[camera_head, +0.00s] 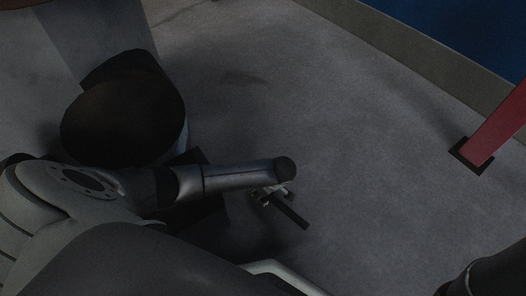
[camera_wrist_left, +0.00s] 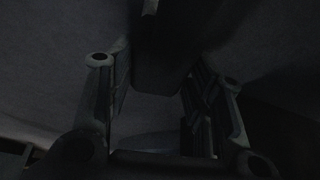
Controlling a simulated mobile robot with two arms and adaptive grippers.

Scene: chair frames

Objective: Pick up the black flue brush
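A slim dark bar (camera_head: 289,212), which looks like the black flue brush, extends down and right from my left gripper (camera_head: 272,194) in the head view, low over or on the grey floor. The forearm partly hides the gripper. In the left wrist view, a broad dark shape (camera_wrist_left: 165,55) comes from the top edge down between the two fingers of the left gripper (camera_wrist_left: 158,92). The fingers stand wide apart on either side of it, with a thin gap showing. It is very dark, so contact is hard to judge. My right gripper is out of view.
A black round bin-like thing (camera_head: 125,115) stands at the upper left, close behind my left arm. A red post (camera_head: 497,130) with a dark foot stands at the right. A low grey ledge (camera_head: 420,55) borders a blue area. The middle floor is clear.

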